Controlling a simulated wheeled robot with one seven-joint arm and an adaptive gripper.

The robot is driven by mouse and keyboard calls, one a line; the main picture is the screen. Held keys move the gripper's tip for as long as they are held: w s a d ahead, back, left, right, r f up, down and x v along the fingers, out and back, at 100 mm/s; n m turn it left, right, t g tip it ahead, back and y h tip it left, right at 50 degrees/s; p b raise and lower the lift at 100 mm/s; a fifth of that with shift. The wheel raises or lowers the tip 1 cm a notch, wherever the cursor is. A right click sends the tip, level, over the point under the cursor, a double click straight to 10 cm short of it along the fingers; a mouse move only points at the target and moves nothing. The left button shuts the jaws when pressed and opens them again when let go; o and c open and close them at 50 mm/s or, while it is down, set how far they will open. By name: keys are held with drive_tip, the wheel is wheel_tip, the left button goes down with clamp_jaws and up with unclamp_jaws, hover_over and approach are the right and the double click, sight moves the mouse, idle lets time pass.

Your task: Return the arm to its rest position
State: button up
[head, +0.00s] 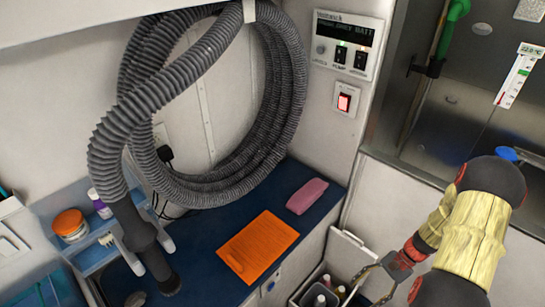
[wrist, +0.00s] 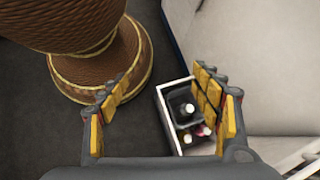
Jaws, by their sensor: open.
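My arm, with pale yellow, black and red links, comes in at the right of the head view. My gripper (head: 372,283) is at its lower end, near the bottom edge, beside an open bin (head: 309,287) holding bottles.
A dark blue counter (head: 205,235) bears an orange board (head: 258,246) and a pink block (head: 307,196). A grey coiled hose (head: 290,100) hangs on the wall above. A steel tub enclosure (head: 460,105) stands behind my arm.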

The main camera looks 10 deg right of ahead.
drive_tip(key=a+r+n+h+p, duration=0.1)
drive_tip(key=a+r+n+h, duration=0.2)
drive_tip(key=r, duration=0.9)
drive_tip(key=a+r+n+h+p, duration=0.1)
drive_tip(key=a+r+n+h, duration=0.25)
drive_tip(key=r, duration=0.75)
drive_tip(key=s+a+r+n+t+p, duration=0.1)
drive_tip(key=a+r, duration=0.3)
drive_tip(key=r, duration=0.4)
drive_tip(key=s+a+r+n+t+h+p, duration=0.1)
drive_tip(key=s+a+r+n+t, duration=0.1)
drive_tip(key=r, duration=0.6)
drive_tip(key=s+a+r+n+t+p, duration=0.1)
drive_tip(key=s+a+r+n+t, duration=0.1)
drive_tip(key=a+r+n+t, duration=0.2)
drive_tip(key=a+r, duration=0.3)
drive_tip(key=r, duration=0.1)
drive_tip(key=shift+s+a+t+h, duration=0.2)
drive_tip(key=shift+s+t+h, duration=0.1)
drive_tip(key=shift+s+h, duration=0.05)
